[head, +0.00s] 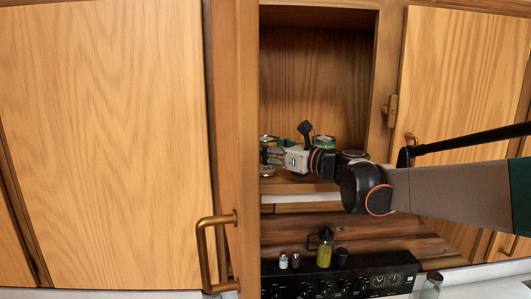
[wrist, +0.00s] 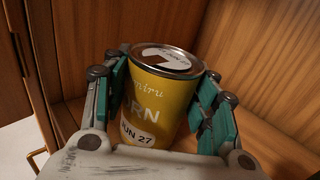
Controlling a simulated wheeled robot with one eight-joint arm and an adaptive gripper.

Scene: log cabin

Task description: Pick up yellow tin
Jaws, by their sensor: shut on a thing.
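The yellow tin (wrist: 158,106) stands upright between my gripper's teal-padded fingers in the wrist view. It has a silver rim, a white sticker on its lid and a date label on its front. My gripper (wrist: 164,88) is shut on it, one finger at each side. In the head view my gripper (head: 271,155) is at the left side of the open cabinet, by the shelf's front. I cannot tell whether the tin touches the shelf.
A green-labelled can (head: 325,141) stands deeper on the cabinet shelf (head: 300,186), behind my wrist. An open door (head: 105,145) is close on the left. Below are a yellow-green bottle (head: 325,249), small shakers (head: 289,261) and a black stove panel (head: 345,281).

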